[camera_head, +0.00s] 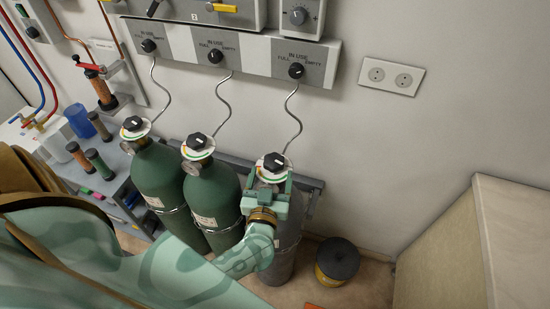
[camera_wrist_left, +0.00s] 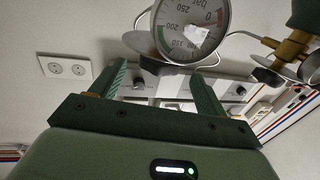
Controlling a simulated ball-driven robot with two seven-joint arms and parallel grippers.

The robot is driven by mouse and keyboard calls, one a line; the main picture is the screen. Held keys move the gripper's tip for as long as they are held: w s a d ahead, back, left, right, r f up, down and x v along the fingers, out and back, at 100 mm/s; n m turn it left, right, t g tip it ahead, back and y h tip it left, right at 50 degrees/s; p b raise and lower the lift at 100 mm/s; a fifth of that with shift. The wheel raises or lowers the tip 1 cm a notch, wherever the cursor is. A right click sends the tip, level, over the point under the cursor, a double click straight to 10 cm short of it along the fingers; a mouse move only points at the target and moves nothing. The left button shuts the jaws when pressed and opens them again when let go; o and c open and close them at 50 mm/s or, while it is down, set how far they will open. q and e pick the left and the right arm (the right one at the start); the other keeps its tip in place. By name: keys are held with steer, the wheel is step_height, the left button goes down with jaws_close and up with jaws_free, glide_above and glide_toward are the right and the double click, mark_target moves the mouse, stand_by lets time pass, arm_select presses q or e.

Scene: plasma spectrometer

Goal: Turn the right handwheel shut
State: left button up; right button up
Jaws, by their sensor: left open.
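The right handwheel (camera_head: 274,162) is a black knob with a white mark, above a pale round dial on top of the right, grey cylinder (camera_head: 281,262). My left gripper (camera_head: 273,180) is at this cylinder's top, just below the knob in the head view, with its fingers on either side of the neck. In the left wrist view my left gripper (camera_wrist_left: 162,82) is open, its two green fingers apart. A round pressure gauge (camera_wrist_left: 197,28) shows just beyond them. I cannot tell whether the fingers touch the handwheel. My right gripper is not in view.
Two green cylinders (camera_head: 158,180) (camera_head: 212,198) with similar black knobs stand to the left. Thin hoses run up to a wall panel (camera_head: 250,58) with black selector knobs. A dark-topped bin (camera_head: 337,262) stands on the floor to the right, near a beige cabinet (camera_head: 440,250).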

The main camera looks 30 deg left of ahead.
mark_target(276, 154)
arm_select(q)
steer(key=x, duration=0.6)
steer(key=shift+w+a+b, duration=0.15)
steer(key=shift+w+b, duration=0.2)
steer(key=shift+b, duration=0.05)
steer(key=c, duration=1)
